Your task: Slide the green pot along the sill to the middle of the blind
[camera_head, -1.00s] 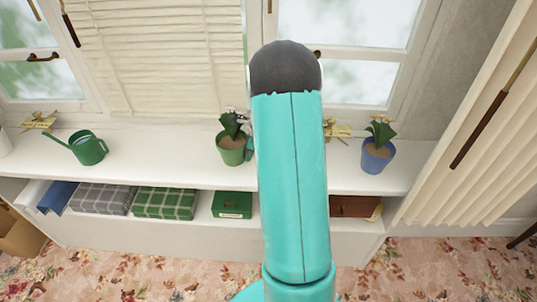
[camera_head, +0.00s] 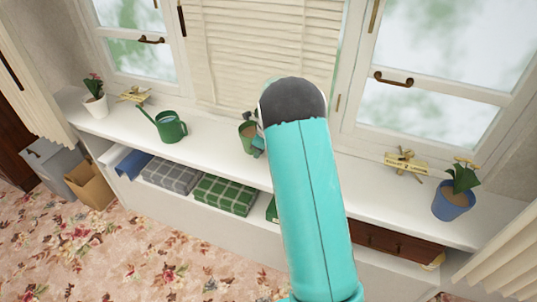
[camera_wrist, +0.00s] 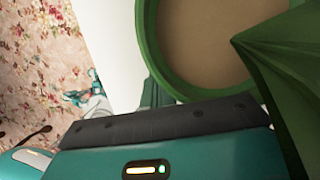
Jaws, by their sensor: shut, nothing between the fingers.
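The green pot (camera_head: 247,137) stands upright on the white sill (camera_head: 212,138), in front of the slatted blind (camera_head: 262,55), roughly near its middle. My arm hides the pot's right side and most of its plant. The wrist view shows the pot's round rim (camera_wrist: 150,50), brown soil and a large green leaf (camera_wrist: 285,75) close up. My gripper (camera_head: 259,145) is shut and empty, low at the pot's right side. In the wrist view its dark edge (camera_wrist: 165,127) lies right against or very near the pot; contact is unclear.
A green watering can (camera_head: 170,127) stands left of the pot, with bare sill between. A white pot (camera_head: 96,105) is at the far left. A yellow ornament (camera_head: 407,160) and a blue pot (camera_head: 452,202) are at the right. Folded checked cloths (camera_head: 225,193) lie on the shelf below.

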